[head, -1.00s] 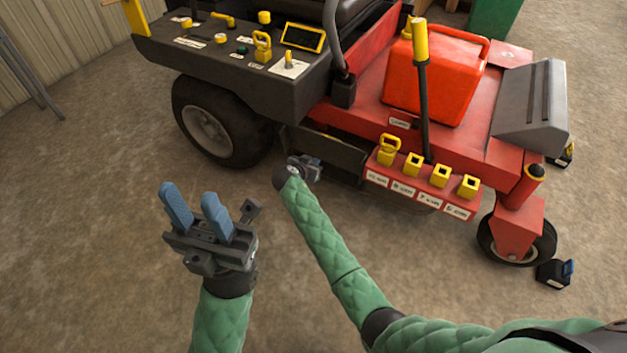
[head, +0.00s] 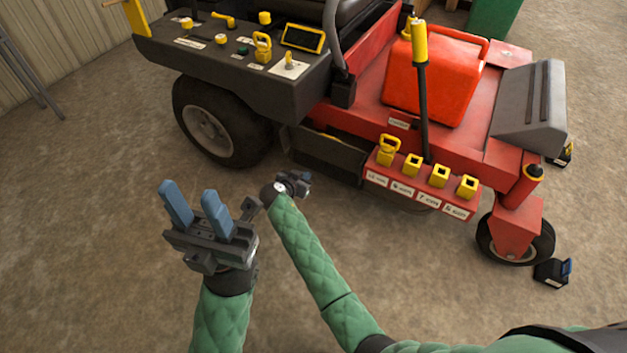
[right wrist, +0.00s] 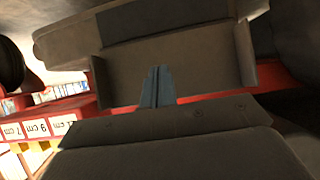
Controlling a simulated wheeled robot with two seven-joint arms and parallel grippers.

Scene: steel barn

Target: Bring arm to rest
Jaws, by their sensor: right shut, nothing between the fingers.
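My left gripper (head: 190,207) is at the lower left in the head view. Its two blue fingers point up and stand apart, with nothing between them. My right arm reaches up from the bottom right, and its gripper (head: 298,183) is beside the lower side of the red mower, low over the floor. In the head view its fingers are mostly hidden by the wrist. In the right wrist view the blue fingers (right wrist: 157,87) are together with nothing between them, in front of a dark panel of the mower.
The red mower (head: 455,150) fills the upper right. A row of yellow square pieces (head: 440,175) sits on its labelled side ledge. A small black box (head: 552,273) is on the floor at right.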

